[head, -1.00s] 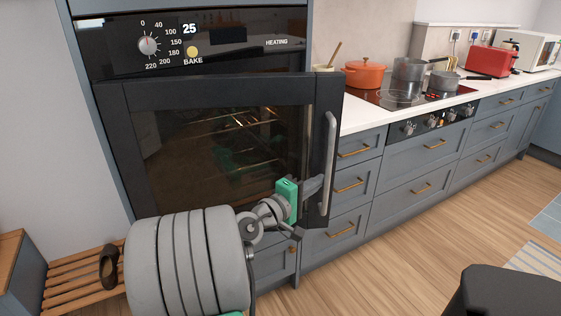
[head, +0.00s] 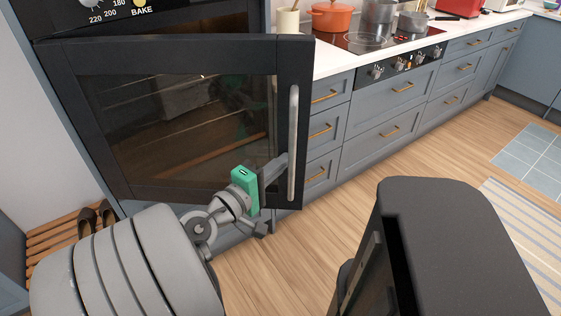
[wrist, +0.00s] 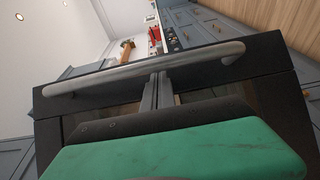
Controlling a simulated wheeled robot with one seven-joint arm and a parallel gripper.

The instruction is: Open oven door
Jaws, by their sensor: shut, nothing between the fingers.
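The oven door (head: 180,55) stands ajar. Its left side is at the oven body and its right edge is swung out past the front. It is black with a glass pane, and a silver vertical bar handle (head: 293,140) runs along its right edge. My gripper (head: 279,168) is shut and empty, with its fingertips at the lower half of the handle on its left side. In the wrist view the shut fingers (wrist: 157,92) end at the handle bar (wrist: 100,77). I cannot tell whether they touch it.
Blue-grey drawers (head: 385,130) with brass handles run to the right under a white counter. An orange pot (head: 330,18) stands by the hob. A slatted wooden rack (head: 62,238) with dark shoes is at lower left. Wooden floor (head: 395,165) lies open in front of the drawers.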

